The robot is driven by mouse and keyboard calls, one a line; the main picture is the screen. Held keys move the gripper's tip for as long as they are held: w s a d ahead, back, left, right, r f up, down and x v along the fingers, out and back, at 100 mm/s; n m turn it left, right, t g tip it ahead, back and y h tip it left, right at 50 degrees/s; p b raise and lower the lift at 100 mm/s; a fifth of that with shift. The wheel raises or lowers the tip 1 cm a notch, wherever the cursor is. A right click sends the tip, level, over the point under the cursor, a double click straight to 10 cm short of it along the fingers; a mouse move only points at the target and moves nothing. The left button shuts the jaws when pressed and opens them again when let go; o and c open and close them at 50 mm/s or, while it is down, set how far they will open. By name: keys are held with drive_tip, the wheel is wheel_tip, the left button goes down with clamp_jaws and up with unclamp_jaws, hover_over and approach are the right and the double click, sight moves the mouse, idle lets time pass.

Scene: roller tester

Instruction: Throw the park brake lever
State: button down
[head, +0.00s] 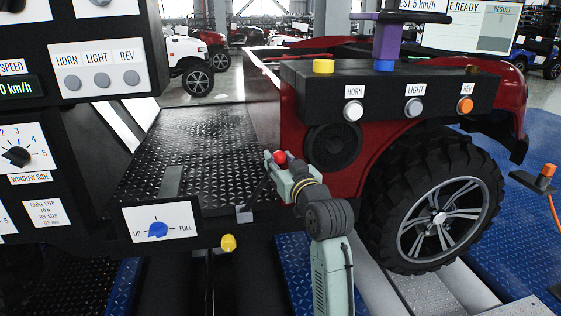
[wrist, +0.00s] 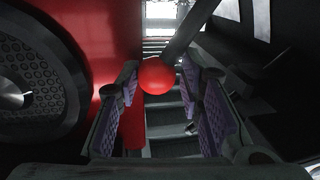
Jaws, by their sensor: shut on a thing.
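The park brake lever shows a red ball knob (head: 280,157) on a dark rod that slants down left to a small grey bracket (head: 245,214) on the floor plate. In the wrist view the red knob (wrist: 157,75) sits between the far ends of the purple-padded fingers, with the dark rod (wrist: 190,32) running up and right from it. My gripper (head: 277,164) is shut on the lever at its knob, beside the red body panel; it also shows in the wrist view (wrist: 160,98). The finger contact itself is partly hidden.
The black panel with HORN, LIGHT and REV buttons (head: 388,92) overhangs to the right of my gripper. The large wheel (head: 432,205) and round speaker (head: 333,150) are close on the right. Open space lies above the ribbed floor (head: 190,140).

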drive_tip(key=shift+s+a+r+n, duration=0.1)
drive_tip(key=shift+a+r+n, duration=0.2)
drive_tip(key=shift+a+n, duration=0.25)
drive_tip(key=s+a+r+n, duration=0.1)
drive_tip(key=a+r+n, duration=0.1)
drive_tip(key=a+n, duration=0.3)
drive_tip(key=shift+s+a+g+h, duration=0.35)
drive_tip(key=shift+a+g+h, duration=0.05)
drive_tip(key=shift+a, duration=1.4)
drive_tip(key=c, duration=1.1)
unclamp_jaws()
drive_tip(key=shift+r, duration=0.1)
drive_tip(key=v, duration=1.2)
